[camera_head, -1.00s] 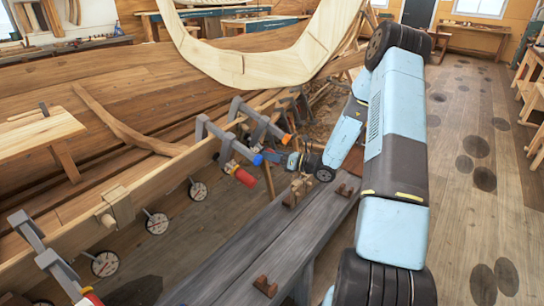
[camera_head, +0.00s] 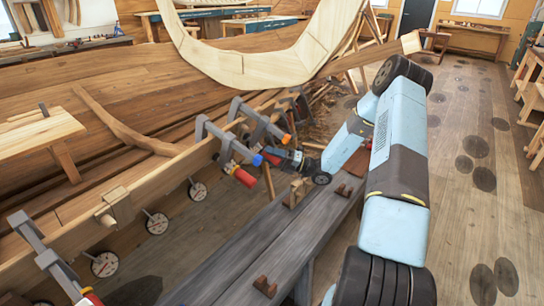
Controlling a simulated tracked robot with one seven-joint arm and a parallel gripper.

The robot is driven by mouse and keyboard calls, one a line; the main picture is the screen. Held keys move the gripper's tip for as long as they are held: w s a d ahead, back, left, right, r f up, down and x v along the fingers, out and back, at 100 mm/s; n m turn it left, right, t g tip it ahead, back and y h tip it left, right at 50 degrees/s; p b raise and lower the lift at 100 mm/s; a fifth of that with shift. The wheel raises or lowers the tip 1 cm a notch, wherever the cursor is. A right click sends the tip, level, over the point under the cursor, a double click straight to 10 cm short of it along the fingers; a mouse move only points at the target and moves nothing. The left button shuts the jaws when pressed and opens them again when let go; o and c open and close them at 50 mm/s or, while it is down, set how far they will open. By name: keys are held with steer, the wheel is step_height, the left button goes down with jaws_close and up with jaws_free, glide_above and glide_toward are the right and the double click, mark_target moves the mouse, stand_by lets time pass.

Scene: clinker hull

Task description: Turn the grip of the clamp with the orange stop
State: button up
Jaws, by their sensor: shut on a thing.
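The clamp with the orange stop (camera_head: 258,119) sits on the hull's top plank, its grey bar running down to the orange tip (camera_head: 286,138). My gripper (camera_head: 272,157) comes in from the right, just below that tip, and is shut on this clamp's grip. The grip is mostly hidden by my dark fingers. A second clamp with a blue stop (camera_head: 257,160) sits just to the left, and its red grip (camera_head: 240,175) hangs free, close to my gripper.
Another grey clamp (camera_head: 42,252) stands at the lower left. Several round dial-like discs (camera_head: 157,223) hang along the plank. A grey bench (camera_head: 255,250) with small wooden blocks lies below my arm. The floor (camera_head: 465,200) at the right is open.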

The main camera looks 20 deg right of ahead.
steer(key=m+y, duration=0.1)
steer(key=m, duration=0.2)
steer(key=shift+d+f+y, duration=0.1)
steer(key=shift+f+y, duration=0.2)
steer(key=shift+y, duration=0.1)
steer(key=shift+m+t+y, duration=0.3)
steer(key=shift+m+y, duration=0.4)
steer(key=shift+m, duration=1.1)
steer(key=o, duration=1)
steer(key=shift+r+t, duration=0.1)
steer(key=shift+t, duration=0.2)
steer(key=shift+c, duration=0.2)
steer(key=v, duration=1.3)
steer(key=shift+d+f, duration=0.25)
steer(key=shift+f, duration=0.05)
